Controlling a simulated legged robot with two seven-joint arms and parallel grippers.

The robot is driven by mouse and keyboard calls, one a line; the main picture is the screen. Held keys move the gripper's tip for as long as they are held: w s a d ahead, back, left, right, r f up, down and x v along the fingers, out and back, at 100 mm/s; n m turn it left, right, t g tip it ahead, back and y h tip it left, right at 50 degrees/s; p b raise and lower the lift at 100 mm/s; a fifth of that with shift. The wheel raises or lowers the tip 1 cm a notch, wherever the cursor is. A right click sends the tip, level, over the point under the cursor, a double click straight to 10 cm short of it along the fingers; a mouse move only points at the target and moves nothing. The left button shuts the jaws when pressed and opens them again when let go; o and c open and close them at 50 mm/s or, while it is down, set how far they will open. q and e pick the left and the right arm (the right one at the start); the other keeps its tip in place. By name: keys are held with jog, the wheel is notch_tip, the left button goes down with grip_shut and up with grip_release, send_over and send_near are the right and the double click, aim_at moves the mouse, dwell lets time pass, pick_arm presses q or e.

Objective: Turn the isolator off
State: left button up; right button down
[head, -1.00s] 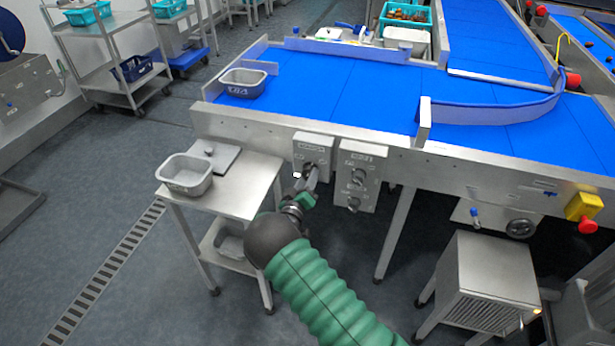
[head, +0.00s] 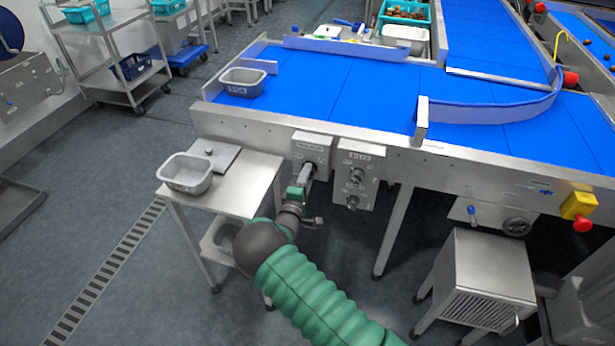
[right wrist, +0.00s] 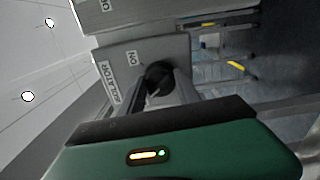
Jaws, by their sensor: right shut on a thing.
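The isolator is a grey box (head: 311,148) on the front side of the blue-topped conveyor table. In the right wrist view its face (right wrist: 130,60) carries an "ISOLATOR" label and an "ON" label beside a dark rotary knob (right wrist: 158,74). My right gripper (head: 306,172) is at the lower part of this box. In the right wrist view its fingers (right wrist: 166,88) are shut on the knob, one on each side. The gripper hides most of the knob in the head view, so I cannot tell its exact pointing. My left gripper is out of view.
A second grey box (head: 358,175) with two knobs is close on the right. A small steel side table (head: 240,190) with a grey tub (head: 185,173) stands to the left. A yellow box with a red button (head: 581,211) is far right. Open floor lies at the left.

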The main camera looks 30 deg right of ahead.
jog(key=shift+w+a+f+n, duration=0.1)
jog(key=shift+a+n, duration=0.1)
jog(key=shift+n, duration=0.5)
jog(key=shift+f, duration=0.1)
jog(key=c, duration=1.2)
grip_release()
jog(key=o, duration=0.3)
jog(key=shift+w, duration=0.1)
jog(key=shift+o, duration=0.2)
